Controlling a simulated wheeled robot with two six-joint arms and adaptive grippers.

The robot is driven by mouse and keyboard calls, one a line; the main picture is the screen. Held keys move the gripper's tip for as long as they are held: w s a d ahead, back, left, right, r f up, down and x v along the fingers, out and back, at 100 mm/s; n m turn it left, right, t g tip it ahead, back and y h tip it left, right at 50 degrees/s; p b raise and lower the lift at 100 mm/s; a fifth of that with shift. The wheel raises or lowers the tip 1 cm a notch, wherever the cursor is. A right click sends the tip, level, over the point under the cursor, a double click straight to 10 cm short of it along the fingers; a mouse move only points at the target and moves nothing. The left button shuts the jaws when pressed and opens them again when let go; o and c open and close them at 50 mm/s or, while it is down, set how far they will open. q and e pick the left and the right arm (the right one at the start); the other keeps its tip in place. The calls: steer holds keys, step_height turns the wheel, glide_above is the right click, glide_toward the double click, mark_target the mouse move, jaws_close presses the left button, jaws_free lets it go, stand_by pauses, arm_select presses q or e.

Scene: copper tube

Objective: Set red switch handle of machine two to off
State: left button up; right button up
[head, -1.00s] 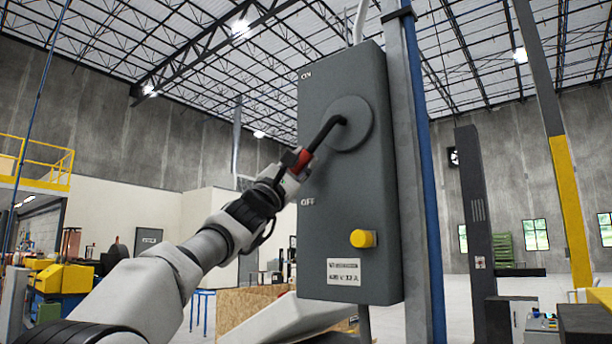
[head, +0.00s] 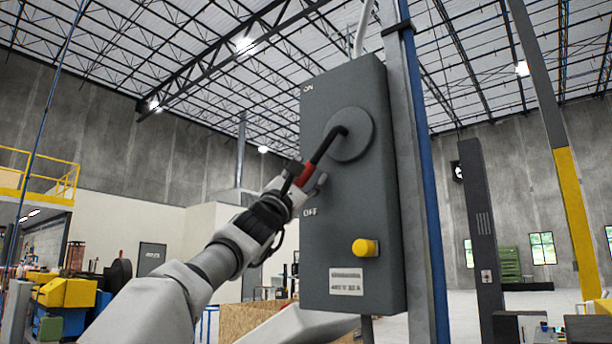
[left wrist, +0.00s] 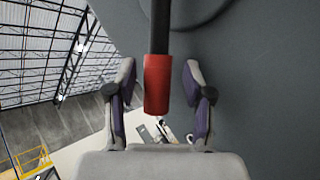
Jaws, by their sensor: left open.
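The grey switch box (head: 348,235) is fixed to a post, with ON at its upper left and OFF lower down. A black lever with a red grip (head: 304,174) runs from the round hub (head: 357,140) down and left, its end a little above the OFF label (head: 310,212). My left gripper (head: 308,183) is at the red grip. In the left wrist view, the red grip (left wrist: 157,84) lies between the two open fingers, with a gap on each side. My right gripper is not in view.
A yellow button (head: 364,247) and a label plate (head: 346,282) are low on the box face. A grey and blue post (head: 424,200) stands right of the box. Yellow machinery (head: 66,292) is far back at left.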

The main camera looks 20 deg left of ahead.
arm_select(q)
steer(key=shift+s+f, duration=0.1)
steer(key=v, duration=1.1)
steer(key=shift+s+a+f, duration=0.15)
steer(key=shift+s+f, duration=0.05)
steer(key=shift+f, duration=0.1)
